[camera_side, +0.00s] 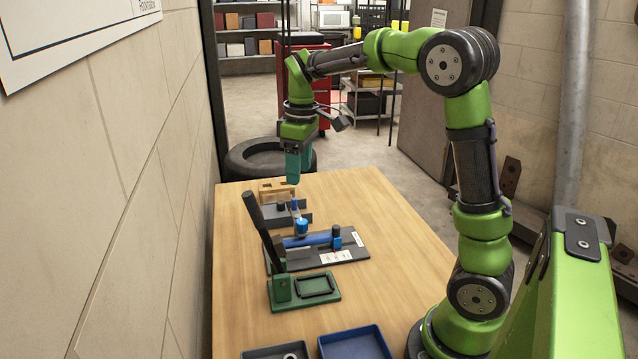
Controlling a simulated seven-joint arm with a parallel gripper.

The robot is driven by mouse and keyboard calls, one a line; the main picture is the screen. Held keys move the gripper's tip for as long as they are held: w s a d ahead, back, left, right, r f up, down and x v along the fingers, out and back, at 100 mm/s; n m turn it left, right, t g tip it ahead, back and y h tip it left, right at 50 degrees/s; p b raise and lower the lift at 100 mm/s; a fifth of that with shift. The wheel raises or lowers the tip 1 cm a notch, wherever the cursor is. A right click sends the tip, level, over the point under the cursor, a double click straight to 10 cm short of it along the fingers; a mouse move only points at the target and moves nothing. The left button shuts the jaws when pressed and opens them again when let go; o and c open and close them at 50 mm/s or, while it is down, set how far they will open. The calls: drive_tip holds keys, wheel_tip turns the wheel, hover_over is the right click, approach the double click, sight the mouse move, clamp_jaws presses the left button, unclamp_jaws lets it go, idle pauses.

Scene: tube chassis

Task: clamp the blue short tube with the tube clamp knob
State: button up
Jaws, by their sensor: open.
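A blue tube (312,240) lies across a dark fixture plate (345,254) with white labels. Small blue knob-like parts stand by it: a brighter one (301,226) behind its left half and a darker one (336,233) at its right end. I cannot tell from this view which is the clamp knob or whether the tube is clamped. My gripper (294,181) points down above the far part of the table, behind the fixture. Its teal fingers are open, though their gap hardly shows from this side, and no object is seen between them.
A wooden block (270,191) and a dark grey holder (270,216) stand behind the fixture. A green base (318,300) with a tall black lever (262,226) stands in front. A blue tray (352,345) and a dark tray lie at the near edge. The table's right side is clear.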

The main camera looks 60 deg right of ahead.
sight(301, 221)
drive_tip(key=f+n, duration=0.1)
drive_tip(key=f, duration=0.4)
drive_tip(key=f+n, duration=0.1)
drive_tip(key=f, duration=0.4)
drive_tip(key=d+f+n, duration=0.1)
drive_tip(key=f+n, duration=0.1)
drive_tip(key=f, duration=0.2)
drive_tip(key=shift+w+d+f+g, duration=0.1)
drive_tip(key=shift+w+f+g, duration=0.3)
drive_tip(key=c, duration=1.1)
drive_tip(key=shift+o, duration=0.2)
